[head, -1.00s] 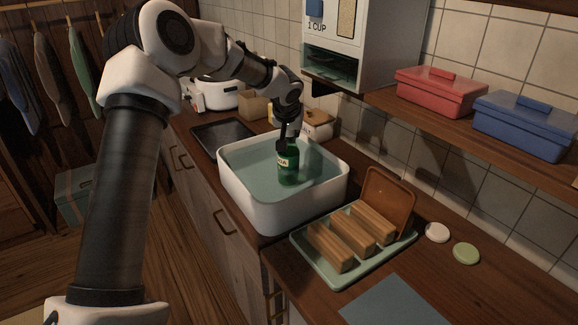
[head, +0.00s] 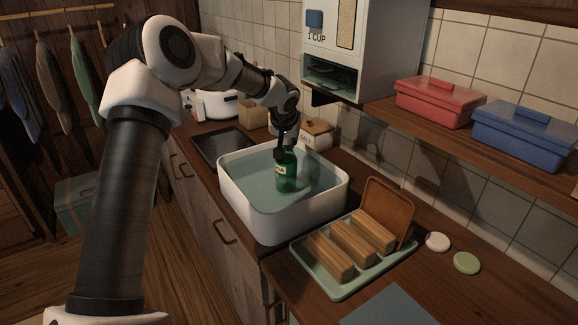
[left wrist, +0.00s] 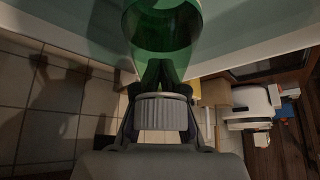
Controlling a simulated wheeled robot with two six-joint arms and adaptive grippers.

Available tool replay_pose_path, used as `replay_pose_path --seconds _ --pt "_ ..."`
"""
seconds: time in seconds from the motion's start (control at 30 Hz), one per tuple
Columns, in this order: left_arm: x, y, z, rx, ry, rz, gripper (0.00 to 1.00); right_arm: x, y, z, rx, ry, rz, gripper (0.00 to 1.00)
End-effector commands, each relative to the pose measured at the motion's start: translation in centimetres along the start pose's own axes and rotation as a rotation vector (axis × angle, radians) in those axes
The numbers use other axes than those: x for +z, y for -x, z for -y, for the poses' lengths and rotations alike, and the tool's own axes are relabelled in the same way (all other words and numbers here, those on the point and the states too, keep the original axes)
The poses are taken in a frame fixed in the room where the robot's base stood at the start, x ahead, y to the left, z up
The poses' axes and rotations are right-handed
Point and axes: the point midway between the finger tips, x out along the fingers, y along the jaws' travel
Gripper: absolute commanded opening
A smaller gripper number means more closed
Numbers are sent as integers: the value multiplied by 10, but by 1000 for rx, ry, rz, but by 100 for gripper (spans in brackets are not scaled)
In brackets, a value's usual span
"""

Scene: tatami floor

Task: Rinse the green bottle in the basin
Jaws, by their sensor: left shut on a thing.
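The green bottle (head: 287,180) with a pale label stands roughly upright in the white basin (head: 262,216), its lower part at the water (head: 250,178). My left gripper (head: 286,150) is above the basin, shut on the top of the bottle. In the left wrist view the green bottle (left wrist: 163,28) extends away from the fingers of my left gripper (left wrist: 163,100). Whether the bottle touches the basin's floor cannot be told. My right gripper is not in view.
A green tray (head: 330,291) with several wooden blocks sits in front of the basin. A dark tray (head: 222,145) and a small lidded box (head: 317,135) are behind it. A shelf (head: 420,115) holding red (head: 438,103) and blue (head: 524,132) boxes overhangs the right side.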

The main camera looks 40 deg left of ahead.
Motion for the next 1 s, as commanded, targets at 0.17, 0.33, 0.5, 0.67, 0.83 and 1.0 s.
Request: replay_pose_path --seconds 0.17,0.33,0.5,0.67,0.83,1.0 --pt "-7 -3 8 0 -1 -1 0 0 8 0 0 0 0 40" --pt "-6 -4 7 0 -1 -1 0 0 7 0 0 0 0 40" --pt "-2 -4 4 0 -2 -1 0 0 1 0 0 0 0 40" --pt "6 -1 -5 0 -3 -1 0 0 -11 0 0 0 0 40" --pt "9 5 -10 0 -1 -2 0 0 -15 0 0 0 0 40" --pt "3 16 -10 0 0 -2 0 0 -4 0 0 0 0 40"
